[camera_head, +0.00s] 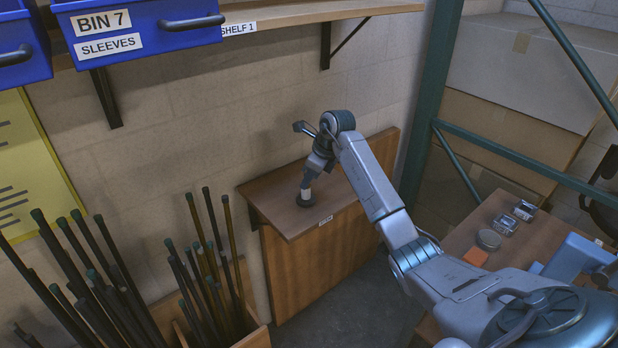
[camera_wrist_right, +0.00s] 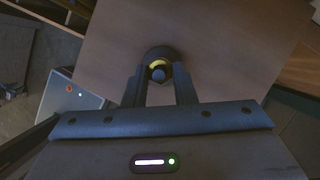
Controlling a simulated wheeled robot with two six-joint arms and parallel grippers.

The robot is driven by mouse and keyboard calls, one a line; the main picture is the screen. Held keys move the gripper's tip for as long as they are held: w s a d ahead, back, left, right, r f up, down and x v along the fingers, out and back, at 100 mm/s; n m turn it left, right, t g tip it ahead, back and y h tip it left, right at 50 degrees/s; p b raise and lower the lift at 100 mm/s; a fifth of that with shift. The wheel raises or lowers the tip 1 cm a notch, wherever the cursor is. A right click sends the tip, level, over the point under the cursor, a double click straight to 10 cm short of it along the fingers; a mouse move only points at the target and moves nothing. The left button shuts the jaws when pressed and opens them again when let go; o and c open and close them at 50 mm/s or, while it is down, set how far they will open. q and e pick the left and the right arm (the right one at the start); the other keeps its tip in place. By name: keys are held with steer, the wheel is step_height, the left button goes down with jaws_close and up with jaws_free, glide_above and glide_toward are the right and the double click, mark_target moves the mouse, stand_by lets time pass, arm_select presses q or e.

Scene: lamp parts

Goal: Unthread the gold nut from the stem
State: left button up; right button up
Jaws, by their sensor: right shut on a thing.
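The gold nut (camera_wrist_right: 154,65) shows in the right wrist view as a yellow ring, partly covered by the grey-blue stem end (camera_wrist_right: 158,75) in front of it. A dark round base (camera_wrist_right: 160,51) lies beneath. In the head view the dark base (camera_head: 305,200) stands on a small wooden wall shelf, with a pale upright part (camera_head: 306,192) above it. The nut cannot be made out there. My right gripper (camera_head: 309,179) points down over this part. In the wrist view the right gripper's fingers (camera_wrist_right: 159,78) stand on both sides of the nut and are shut on it. My left gripper is not seen.
The wooden wall shelf (camera_head: 268,204) is otherwise mostly bare. Dark rods (camera_head: 112,262) stand in a wooden bin at left. A green rack post (camera_head: 428,100) stands nearby.

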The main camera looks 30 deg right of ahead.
jaws_close()
steer(key=shift+w+d+n+b, duration=0.1)
steer(key=shift+n+b, duration=0.35)
steer(key=shift+n, duration=0.25)
steer(key=n+g+y+b, duration=0.1)
steer(key=n, duration=0.1)
steer(key=shift+w+n, duration=0.1)
steer(key=shift+n, duration=0.2)
steer(key=shift+n+g+y+b, duration=0.35)
steer(key=shift+n+b, duration=0.3)
steer(key=shift+n, duration=0.55)
steer(key=shift+d+r, duration=0.1)
